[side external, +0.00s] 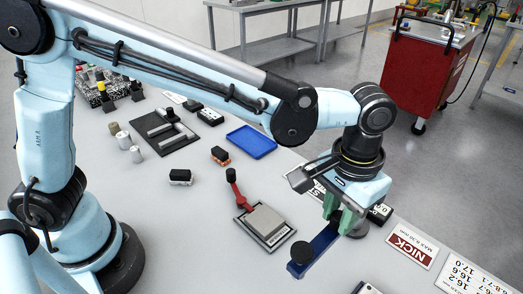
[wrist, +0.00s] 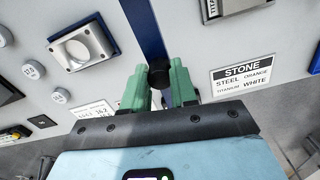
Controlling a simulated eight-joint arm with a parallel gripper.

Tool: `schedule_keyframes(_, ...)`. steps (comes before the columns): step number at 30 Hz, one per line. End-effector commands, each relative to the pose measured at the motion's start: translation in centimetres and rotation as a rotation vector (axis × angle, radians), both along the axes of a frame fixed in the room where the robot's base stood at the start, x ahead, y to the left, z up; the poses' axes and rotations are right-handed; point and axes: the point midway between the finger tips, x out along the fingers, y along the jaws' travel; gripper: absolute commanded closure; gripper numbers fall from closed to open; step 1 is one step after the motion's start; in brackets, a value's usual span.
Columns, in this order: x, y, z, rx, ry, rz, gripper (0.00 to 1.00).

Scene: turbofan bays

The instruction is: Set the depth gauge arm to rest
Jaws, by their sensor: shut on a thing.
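A dark blue bar (side external: 318,248) with a black knob (side external: 301,252) at its near end lies low over the bench; I take it to be the depth gauge arm. My gripper (side external: 342,222) is pointed down at the bar's far part, its green fingers close together. In the wrist view, the blue bar (wrist: 143,25) runs from the top edge down to my gripper (wrist: 162,85). A black cylindrical piece (wrist: 159,73) sits between the green fingers, which are shut on it. The fingers hide much of the contact. A round grey base (side external: 357,232) stands beside the fingers.
A red lever (side external: 240,192) with a black knob stands on a plate with a grey block (side external: 264,222). A blue tray (side external: 251,142) lies behind it. A NICK card (side external: 410,247) lies to the right; a STONE card (wrist: 243,76) shows in the wrist view.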

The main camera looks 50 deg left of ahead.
Motion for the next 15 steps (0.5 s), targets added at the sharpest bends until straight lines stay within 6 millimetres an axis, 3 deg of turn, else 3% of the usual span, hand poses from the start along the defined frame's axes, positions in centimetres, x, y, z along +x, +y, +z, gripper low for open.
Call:
schedule_keyframes(7,0.01,-0.04,-0.03,-0.001,0.0,-0.002,1.0)
schedule_keyframes(8,0.02,-0.04,-0.03,-0.001,0.0,-0.002,0.7)
schedule_keyframes(12,0.02,-0.03,-0.02,-0.001,0.0,-0.002,0.48)
schedule_keyframes(15,0.02,-0.02,-0.02,-0.001,0.0,-0.002,0.47)
